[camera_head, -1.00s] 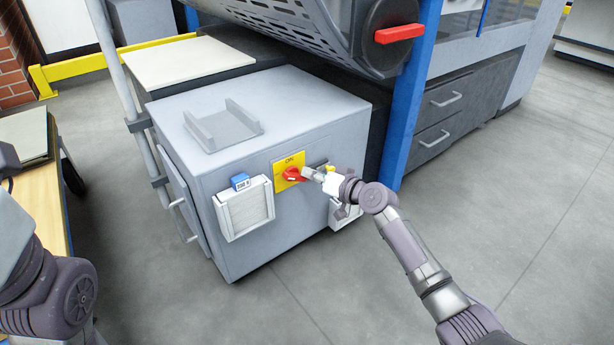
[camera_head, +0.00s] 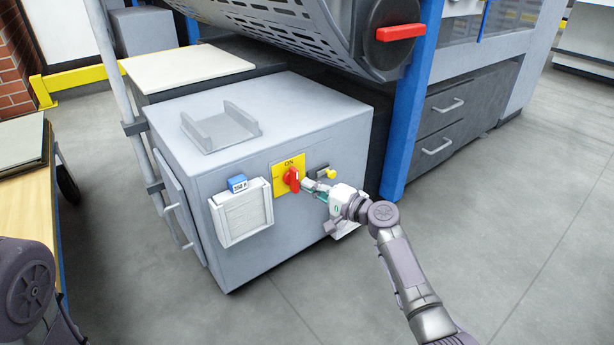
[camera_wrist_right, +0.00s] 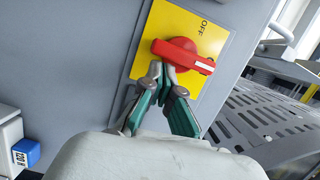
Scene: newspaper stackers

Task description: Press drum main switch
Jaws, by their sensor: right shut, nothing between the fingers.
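The drum main switch is a red rotary handle (camera_head: 292,180) on a yellow plate (camera_head: 279,185) on the grey cabinet's front. The handle stands upright, in line with the ON mark above it. The wrist view shows the red handle (camera_wrist_right: 183,54) and an OFF mark on the yellow plate (camera_wrist_right: 217,38). My right gripper (camera_head: 308,186) is shut and empty just right of the handle. In the wrist view its fingertips (camera_wrist_right: 165,76) are right at the handle's edge; I cannot tell whether they touch it. Only part of my left arm shows at lower left; its gripper is out of view.
A small yellow knob (camera_head: 331,173) is right of the switch. A blue post (camera_head: 408,120) stands at the right. The floor in front is clear.

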